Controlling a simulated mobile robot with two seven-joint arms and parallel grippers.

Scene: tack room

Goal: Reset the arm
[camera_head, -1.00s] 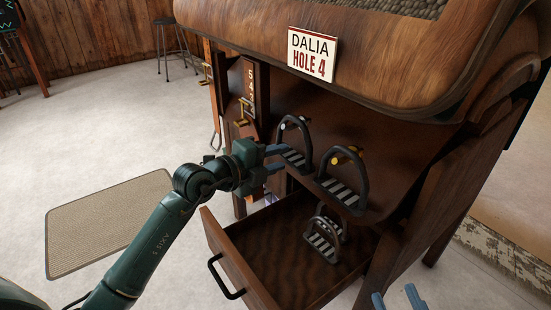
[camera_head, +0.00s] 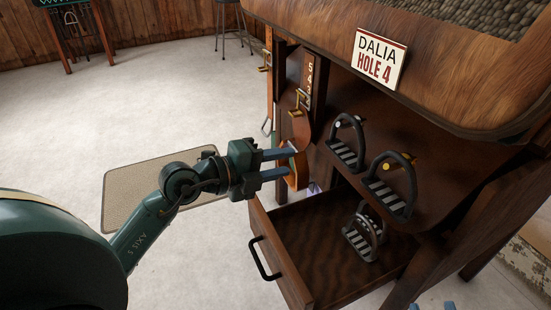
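My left gripper (camera_head: 283,163) is at mid-picture, left of the stirrups and above the open drawer's left side. Its two blue fingers are apart, with a visible gap between them. An orange-brown piece (camera_head: 297,170) shows by the fingertips; I cannot tell whether they touch it. My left arm (camera_head: 150,225) reaches in from the left. Only the fingertips of my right gripper (camera_head: 432,306) show at the bottom edge, apart from each other.
A wooden cabinet (camera_head: 440,150) bears a "DALIA HOLE 4" sign (camera_head: 379,60). Two stirrups hang on it, left (camera_head: 345,150) and right (camera_head: 388,190). The drawer (camera_head: 330,215) is pulled out, with stirrups (camera_head: 363,235) in or above it. A mat (camera_head: 130,185) lies left; open floor surrounds it.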

